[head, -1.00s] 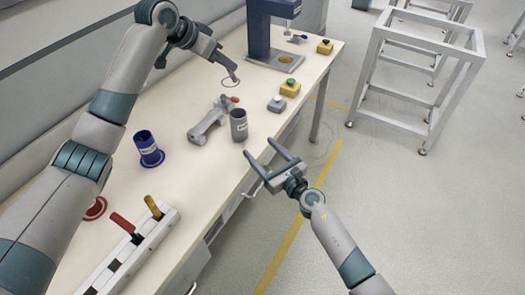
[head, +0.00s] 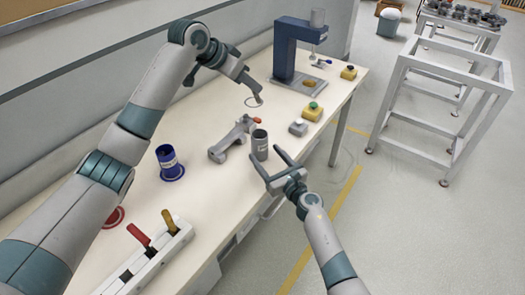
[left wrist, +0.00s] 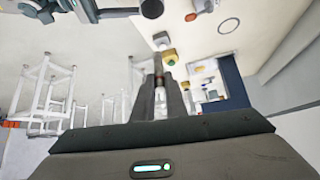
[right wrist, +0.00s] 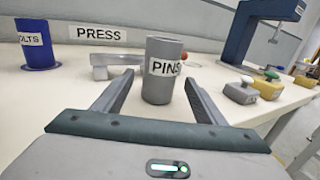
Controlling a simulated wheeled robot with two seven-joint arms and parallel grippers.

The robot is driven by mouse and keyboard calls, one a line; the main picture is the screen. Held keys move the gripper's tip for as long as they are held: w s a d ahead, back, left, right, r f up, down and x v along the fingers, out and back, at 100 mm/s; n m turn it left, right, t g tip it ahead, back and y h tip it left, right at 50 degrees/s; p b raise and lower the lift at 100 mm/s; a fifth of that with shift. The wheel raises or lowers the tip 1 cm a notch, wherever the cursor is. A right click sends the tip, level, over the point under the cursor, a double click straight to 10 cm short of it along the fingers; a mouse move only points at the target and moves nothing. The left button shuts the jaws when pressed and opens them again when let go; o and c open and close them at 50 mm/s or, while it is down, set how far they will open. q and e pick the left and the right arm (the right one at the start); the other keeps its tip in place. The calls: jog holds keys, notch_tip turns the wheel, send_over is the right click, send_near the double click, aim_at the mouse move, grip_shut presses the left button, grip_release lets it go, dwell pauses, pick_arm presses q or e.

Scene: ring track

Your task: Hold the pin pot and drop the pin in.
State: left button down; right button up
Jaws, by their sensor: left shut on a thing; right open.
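The pin pot (head: 260,147) is a grey cylinder standing upright on the table near its front edge. Its "PINS" label faces me in the right wrist view (right wrist: 160,90). My right gripper (head: 264,155) is open and level, its fingers pointing at the pot. In the right wrist view (right wrist: 158,88) the pot stands between the fingertips, with a gap on both sides. My left gripper (head: 258,100) is above the table, behind the pot. In the left wrist view its fingers (left wrist: 160,85) are shut on a small thin thing, probably the pin, mostly hidden between the tips.
A grey clamp-like tool (head: 232,140) with a red tip lies just left of the pot. A blue pot (head: 168,160) is farther left. A grey button box (head: 298,127), a yellow button box (head: 312,112) and a blue press (head: 284,55) stand to the right.

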aim_at(264, 152)
jog(key=shift+x, duration=1.6)
jog(key=c, duration=1.1)
